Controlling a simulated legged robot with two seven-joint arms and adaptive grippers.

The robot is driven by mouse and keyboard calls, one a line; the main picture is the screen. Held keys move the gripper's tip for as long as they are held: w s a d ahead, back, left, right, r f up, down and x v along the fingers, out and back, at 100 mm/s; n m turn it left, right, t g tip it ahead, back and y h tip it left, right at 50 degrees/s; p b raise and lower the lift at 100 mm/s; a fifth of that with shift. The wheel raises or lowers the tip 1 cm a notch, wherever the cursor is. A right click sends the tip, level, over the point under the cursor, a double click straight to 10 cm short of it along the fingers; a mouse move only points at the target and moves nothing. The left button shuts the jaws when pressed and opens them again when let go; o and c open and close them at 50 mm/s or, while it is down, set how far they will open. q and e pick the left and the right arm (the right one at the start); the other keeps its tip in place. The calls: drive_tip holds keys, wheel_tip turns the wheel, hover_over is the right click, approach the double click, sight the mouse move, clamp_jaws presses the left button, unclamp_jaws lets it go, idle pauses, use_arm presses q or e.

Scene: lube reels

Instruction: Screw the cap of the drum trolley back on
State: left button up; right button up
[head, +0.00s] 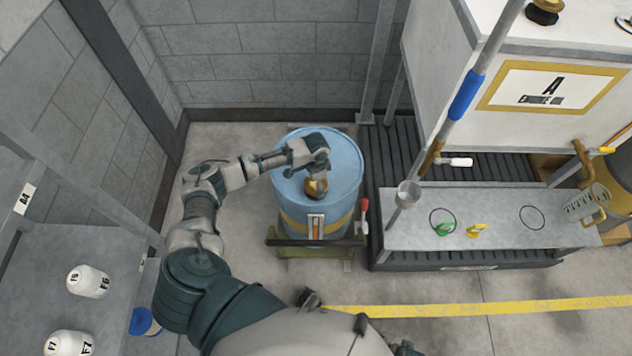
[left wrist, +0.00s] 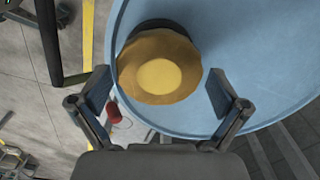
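The blue drum (head: 340,165) stands upright on the low green trolley (head: 318,250) against the back wall. A brass-coloured cap (head: 317,188) sits on the drum's top near its front edge. In the left wrist view the cap (left wrist: 159,72) shows from above, with a dark ring at its far side. My left gripper (head: 317,178) is over the drum top at the cap. In the left wrist view its fingers (left wrist: 160,95) are spread on both sides of the cap, with gaps on each side. Whether the cap is seated on a thread is hidden.
A grey bench (head: 490,225) with a green and a yellow piece stands right of the drum, beside a large white tank (head: 560,60). A red-tipped lever (head: 364,208) rises at the drum's right. White bottles (head: 88,281) stand on the left shelf.

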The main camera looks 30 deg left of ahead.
use_arm(q)
drive_tip(key=c, duration=0.8)
drive_tip(key=shift+o, duration=0.2)
drive_tip(key=shift+r+m+p, duration=0.15)
drive_tip(key=shift+m+p, duration=0.2)
drive_tip(key=shift+m, duration=2.25)
drive_tip(key=shift+p, duration=0.35)
drive_tip(key=shift+m, duration=0.8)
drive_tip(key=m, duration=0.3)
drive_tip(key=shift+m, duration=0.3)
drive_tip(key=shift+p, duration=0.3)
